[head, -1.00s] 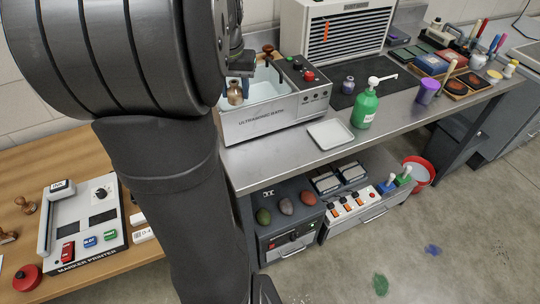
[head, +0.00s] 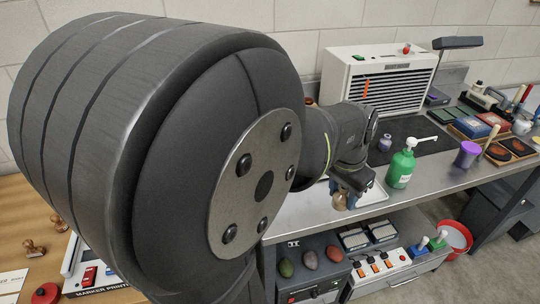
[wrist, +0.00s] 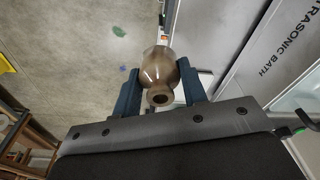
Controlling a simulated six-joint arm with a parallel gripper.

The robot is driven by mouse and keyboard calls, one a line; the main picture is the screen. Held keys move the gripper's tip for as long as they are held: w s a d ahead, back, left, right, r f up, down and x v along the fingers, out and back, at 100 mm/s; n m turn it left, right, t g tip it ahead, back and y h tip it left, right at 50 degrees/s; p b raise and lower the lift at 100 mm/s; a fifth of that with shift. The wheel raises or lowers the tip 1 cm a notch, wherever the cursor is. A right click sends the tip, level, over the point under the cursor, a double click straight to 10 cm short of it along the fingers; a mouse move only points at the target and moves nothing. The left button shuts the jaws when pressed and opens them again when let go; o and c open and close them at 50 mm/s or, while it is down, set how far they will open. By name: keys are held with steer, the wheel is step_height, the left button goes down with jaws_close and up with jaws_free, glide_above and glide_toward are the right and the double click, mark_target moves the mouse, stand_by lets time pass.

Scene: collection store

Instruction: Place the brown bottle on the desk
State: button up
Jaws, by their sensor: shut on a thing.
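My gripper (head: 346,186) is shut on the brown bottle (head: 340,201), seen below the jaws in the head view. In the wrist view the bottle (wrist: 161,72) sits between the two blue fingers, with its open mouth toward the camera. It is held at the front edge of the grey metal bench (head: 300,216), beside the white tray (head: 377,192); I cannot tell its height over the edge. A wooden desk (head: 14,225) shows at the far left, largely hidden by my arm.
A green pump bottle (head: 401,168) and a purple cup (head: 467,154) stand on the metal bench. Stamps (head: 33,248) and a marker printer (head: 78,280) are on the wooden desk. Below the bench are drawers and a red bucket (head: 455,238). The ultrasonic bath is mostly hidden in the head view.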

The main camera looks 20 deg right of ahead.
steer(key=shift+f, duration=0.2)
steer(key=w+a+f, duration=0.1)
steer(key=w+f, duration=0.1)
steer(key=w, duration=0.1)
steer(key=w+a+f, duration=0.2)
steer(key=w, duration=0.2)
steer(key=w+a+f, duration=0.2)
steer(key=w+f, duration=0.1)
steer(key=shift+w, duration=0.3)
steer(key=shift+f, duration=1.75)
steer(key=shift+f, duration=0.15)
steer(key=o, duration=1)
steer(key=shift+o, duration=0.2)
steer(key=shift+o, duration=0.5)
step_height(320, 180, up, 17)
steer(key=s+a, duration=0.1)
steer(key=a, duration=0.1)
steer(key=shift+s+a, duration=0.2)
